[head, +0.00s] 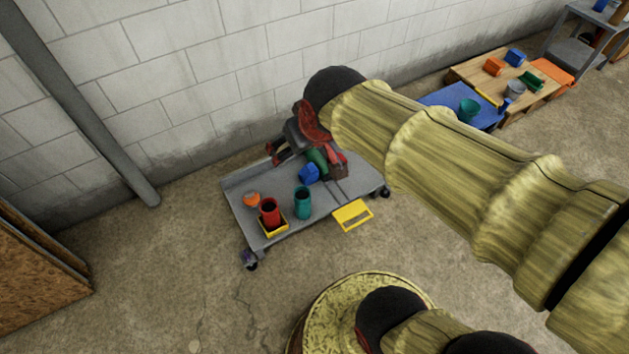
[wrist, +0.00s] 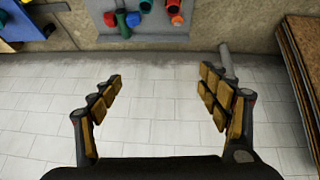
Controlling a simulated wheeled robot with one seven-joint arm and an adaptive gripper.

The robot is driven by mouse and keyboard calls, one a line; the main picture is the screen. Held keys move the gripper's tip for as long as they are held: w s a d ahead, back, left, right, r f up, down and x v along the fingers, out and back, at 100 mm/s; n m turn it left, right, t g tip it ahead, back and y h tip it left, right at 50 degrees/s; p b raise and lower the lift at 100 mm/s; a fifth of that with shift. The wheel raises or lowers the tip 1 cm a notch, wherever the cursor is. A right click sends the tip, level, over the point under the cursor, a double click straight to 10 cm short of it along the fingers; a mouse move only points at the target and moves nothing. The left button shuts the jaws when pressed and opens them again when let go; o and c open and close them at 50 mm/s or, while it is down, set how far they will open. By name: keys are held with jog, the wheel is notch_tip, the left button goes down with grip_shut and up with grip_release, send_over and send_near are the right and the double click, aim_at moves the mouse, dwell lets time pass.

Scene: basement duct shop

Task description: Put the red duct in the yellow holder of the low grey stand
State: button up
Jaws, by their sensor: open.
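The red duct (head: 269,212) is an upright open cylinder near the front left corner of the low grey stand (head: 247,216). It appears to stand inside the yellow holder (head: 274,231), whose rim shows around its base. In the wrist view the red duct (wrist: 174,5) is at the top edge, partly cut off, with the grey stand (wrist: 160,36) around it. My gripper (head: 278,153) is over the stand's back side near the wall, apart from the red duct. In the wrist view my gripper (wrist: 160,78) is open with nothing between its fingers.
A teal cylinder (head: 302,203), an orange piece (head: 252,199), a blue piece (head: 308,173) and a green cylinder (head: 317,158) share the stand. A yellow plate (head: 352,215) is at its front edge. A block wall (head: 180,90) stands behind. A wooden table (head: 520,97) is farther right.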

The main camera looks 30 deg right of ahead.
jog(key=s+a, duration=0.2)
jog(key=s, duration=0.8)
jog(key=shift+s+a+g+y, duration=0.2)
jog(key=shift+a+g+y, duration=0.15)
jog(key=shift+g+y, duration=0.05)
jog(key=shift+r, duration=0.1)
notch_tip(320, 180, up, 3)
jog(key=p, duration=0.2)
jog(key=shift+p, duration=0.35)
